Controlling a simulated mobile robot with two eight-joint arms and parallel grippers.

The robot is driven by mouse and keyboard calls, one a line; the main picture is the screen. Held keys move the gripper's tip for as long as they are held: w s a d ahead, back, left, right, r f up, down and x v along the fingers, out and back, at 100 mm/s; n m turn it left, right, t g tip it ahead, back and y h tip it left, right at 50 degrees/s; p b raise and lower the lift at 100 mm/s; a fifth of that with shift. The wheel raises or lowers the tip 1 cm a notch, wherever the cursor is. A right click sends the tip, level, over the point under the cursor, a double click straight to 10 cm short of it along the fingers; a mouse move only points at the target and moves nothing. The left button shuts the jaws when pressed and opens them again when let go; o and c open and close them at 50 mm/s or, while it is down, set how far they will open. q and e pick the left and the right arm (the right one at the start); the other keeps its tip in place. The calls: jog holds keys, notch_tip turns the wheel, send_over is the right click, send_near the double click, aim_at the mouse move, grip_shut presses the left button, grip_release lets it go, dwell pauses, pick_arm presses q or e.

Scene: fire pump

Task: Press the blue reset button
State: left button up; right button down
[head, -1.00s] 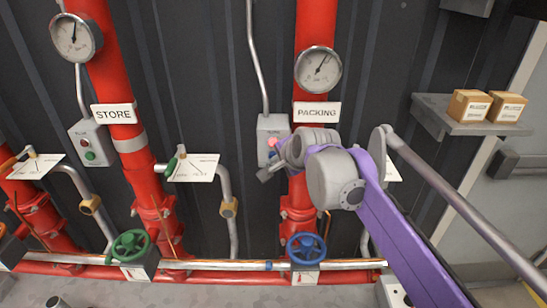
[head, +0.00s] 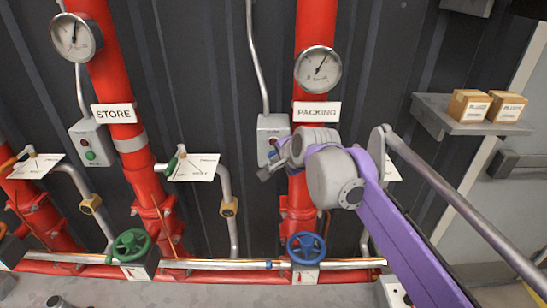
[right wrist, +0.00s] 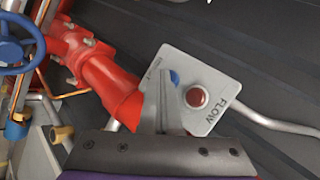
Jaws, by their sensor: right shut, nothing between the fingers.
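The grey FLOW box under the PACKING sign (head: 317,111) shows in the head view (head: 271,124) and, turned, in the right wrist view (right wrist: 212,80). In the right wrist view it carries a dark red, unlit lamp (right wrist: 197,97) and the blue reset button (right wrist: 174,77). My right gripper (right wrist: 164,82) is shut and empty, its tip right at the blue button and covering part of it; I cannot tell whether it touches. My left gripper is not in view.
A red pipe (head: 313,30) with a gauge (head: 318,70) stands right beside the box. A blue handwheel (head: 306,248) is below. The STORE pipe has its own button box (head: 92,141) at left. A shelf (head: 460,122) with two cartons is at right.

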jog(key=shift+s, duration=0.7)
jog(key=s, duration=0.5)
dwell(0.6)
jog(key=s+d+f+n+g+h, duration=0.1)
jog(key=s+d+f+n+h, duration=0.1)
jog(key=s+d+f+n, duration=0.3)
jog(key=s+d+f+n+g+h, duration=0.1)
jog(key=s+d+f+n, duration=0.5)
jog(key=s+d+f, duration=0.6)
jog(key=s+f+g, duration=0.1)
jog(key=s+f, duration=0.5)
jog(key=s, duration=0.2)
jog(key=shift+s+f+h, duration=0.2)
jog(key=shift+s+h, duration=0.05)
jog(key=shift+h, duration=0.15)
